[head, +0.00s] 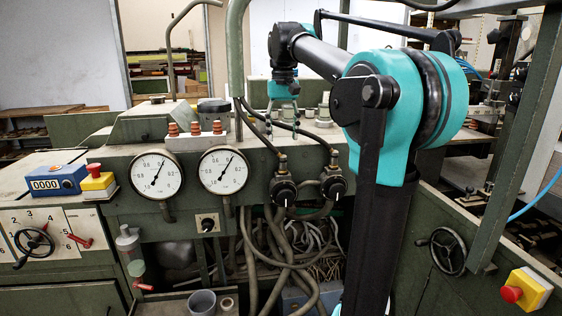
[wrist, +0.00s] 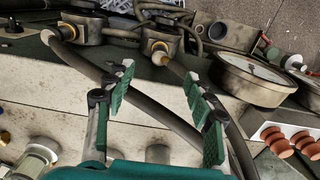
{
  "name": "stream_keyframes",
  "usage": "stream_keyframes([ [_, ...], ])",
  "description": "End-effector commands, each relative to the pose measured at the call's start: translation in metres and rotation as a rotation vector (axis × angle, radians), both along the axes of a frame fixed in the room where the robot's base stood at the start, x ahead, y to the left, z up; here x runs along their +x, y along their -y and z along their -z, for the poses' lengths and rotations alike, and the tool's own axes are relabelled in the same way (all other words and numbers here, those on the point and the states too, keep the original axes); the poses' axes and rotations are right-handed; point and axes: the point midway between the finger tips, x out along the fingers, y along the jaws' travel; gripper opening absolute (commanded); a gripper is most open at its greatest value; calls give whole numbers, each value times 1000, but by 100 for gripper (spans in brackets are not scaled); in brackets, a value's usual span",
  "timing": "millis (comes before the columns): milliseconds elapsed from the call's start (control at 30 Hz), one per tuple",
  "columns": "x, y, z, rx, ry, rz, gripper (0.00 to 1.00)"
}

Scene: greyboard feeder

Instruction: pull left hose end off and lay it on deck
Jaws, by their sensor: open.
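The left hose end (head: 279,153) is a brass-coloured fitting seated on the left valve (head: 284,190) on the front of the green machine. It also shows in the wrist view (wrist: 161,48), with its dark hose running back past my fingers. The right hose end (head: 333,153) sits on the right valve beside it. My gripper (head: 284,116) points down above the deck, just behind the left hose end. In the wrist view my gripper (wrist: 158,77) is open, with teal finger pads on either side of the left hose's line. I cannot tell whether a pad touches it. The deck (wrist: 55,100) is pale.
Two round gauges (head: 223,170) stand left of the valves. A white block with several brown insulators (head: 195,129) sits on the deck to the left. An upright green pipe (head: 236,60) rises near my gripper. Loose hoses (head: 262,245) hang below.

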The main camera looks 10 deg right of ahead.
Motion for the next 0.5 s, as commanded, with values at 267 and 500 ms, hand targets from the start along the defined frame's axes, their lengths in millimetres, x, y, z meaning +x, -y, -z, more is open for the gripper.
stream_keyframes([
  [267,0,0,27,0,0,0,54],
  [500,0,0,59,0,0,0,54],
])
